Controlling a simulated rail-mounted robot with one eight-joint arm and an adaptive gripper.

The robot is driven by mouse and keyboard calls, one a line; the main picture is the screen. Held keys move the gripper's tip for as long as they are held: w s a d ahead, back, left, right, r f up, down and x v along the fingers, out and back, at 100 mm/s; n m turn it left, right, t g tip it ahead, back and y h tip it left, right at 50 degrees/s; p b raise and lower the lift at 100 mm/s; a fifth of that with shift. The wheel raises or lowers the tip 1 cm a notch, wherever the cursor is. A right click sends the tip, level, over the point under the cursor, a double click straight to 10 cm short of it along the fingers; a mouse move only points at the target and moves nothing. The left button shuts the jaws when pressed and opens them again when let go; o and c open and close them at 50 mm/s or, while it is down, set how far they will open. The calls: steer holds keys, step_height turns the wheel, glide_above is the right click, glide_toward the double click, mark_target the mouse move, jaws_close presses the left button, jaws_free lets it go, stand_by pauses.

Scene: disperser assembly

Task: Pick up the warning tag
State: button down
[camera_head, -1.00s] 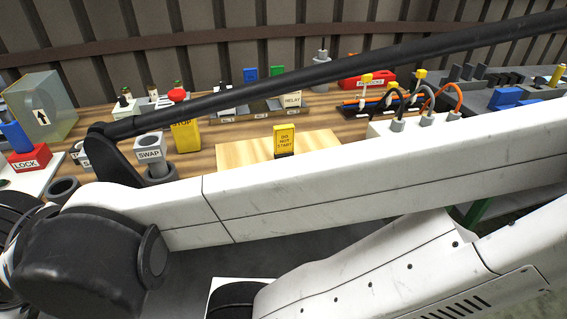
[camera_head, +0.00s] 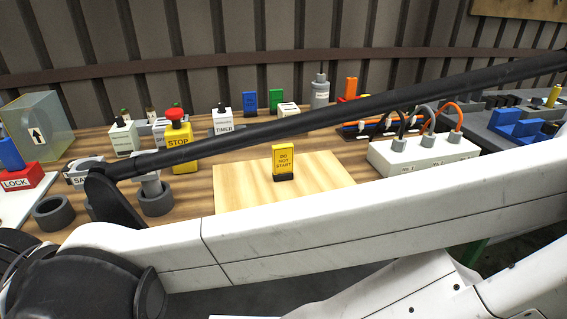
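The warning tag (camera_head: 284,159) is a small yellow plate reading "DO NOT START". It stands upright in a dark base on a light wooden board (camera_head: 240,192) in the middle of the bench. Nothing touches the tag from what I can see. My gripper is not in view.
A yellow STOP block (camera_head: 180,148) with a red button and a TIMER block (camera_head: 222,122) stand behind left. A red LOCK block (camera_head: 20,178) is at far left. Grey rings (camera_head: 54,213) lie front left. A white block with cables (camera_head: 422,153) stands right of the board.

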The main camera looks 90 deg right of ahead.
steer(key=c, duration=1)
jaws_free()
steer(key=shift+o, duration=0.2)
